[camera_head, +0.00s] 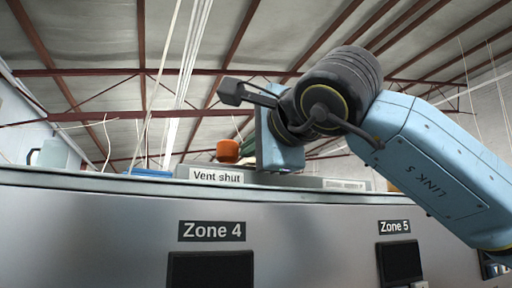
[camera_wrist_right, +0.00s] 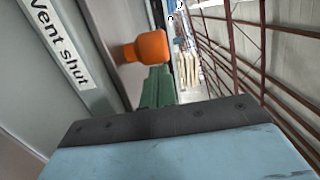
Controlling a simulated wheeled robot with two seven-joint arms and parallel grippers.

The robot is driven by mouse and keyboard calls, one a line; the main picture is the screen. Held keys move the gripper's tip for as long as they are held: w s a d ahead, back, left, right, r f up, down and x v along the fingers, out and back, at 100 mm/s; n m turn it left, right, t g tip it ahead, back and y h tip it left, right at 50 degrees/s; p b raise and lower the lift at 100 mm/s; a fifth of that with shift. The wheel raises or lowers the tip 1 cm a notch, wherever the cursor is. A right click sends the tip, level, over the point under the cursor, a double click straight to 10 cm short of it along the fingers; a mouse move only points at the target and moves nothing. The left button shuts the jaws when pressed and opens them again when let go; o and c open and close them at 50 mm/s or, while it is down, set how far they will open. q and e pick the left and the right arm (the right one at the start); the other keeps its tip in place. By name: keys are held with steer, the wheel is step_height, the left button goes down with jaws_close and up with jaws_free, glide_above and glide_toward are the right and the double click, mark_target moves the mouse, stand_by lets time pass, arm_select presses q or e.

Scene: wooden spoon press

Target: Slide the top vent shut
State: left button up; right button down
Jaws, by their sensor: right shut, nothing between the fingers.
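The orange knob (camera_head: 228,150) of the vent stands on top of the grey machine, just behind the "Vent shut" label (camera_head: 216,176). In the right wrist view the knob (camera_wrist_right: 147,47) is just beyond the green fingertips, and the label (camera_wrist_right: 59,43) is at the upper left. My right gripper (camera_head: 246,146) is just right of the knob in the head view. Its green fingers (camera_wrist_right: 158,76) are shut with nothing between them. I cannot tell whether they touch the knob. The vent's slide is mostly hidden. My left gripper is not in view.
The machine's front panel (camera_head: 120,235) carries the "Zone 4" (camera_head: 212,231) and "Zone 5" (camera_head: 395,227) labels with dark displays below. A pale container (camera_head: 53,154) and a blue item (camera_head: 152,173) show behind the top edge at left.

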steer(key=shift+s+a, duration=0.1)
steer(key=d, duration=0.2)
steer(key=w+d, duration=0.1)
steer(key=d, duration=0.1)
steer(key=shift+w+d, duration=0.1)
steer(key=shift+d, duration=0.1)
steer(key=b+v, duration=0.3)
steer(key=v, duration=0.7)
steer(key=shift+a+r, duration=0.1)
steer(key=shift+a, duration=0.05)
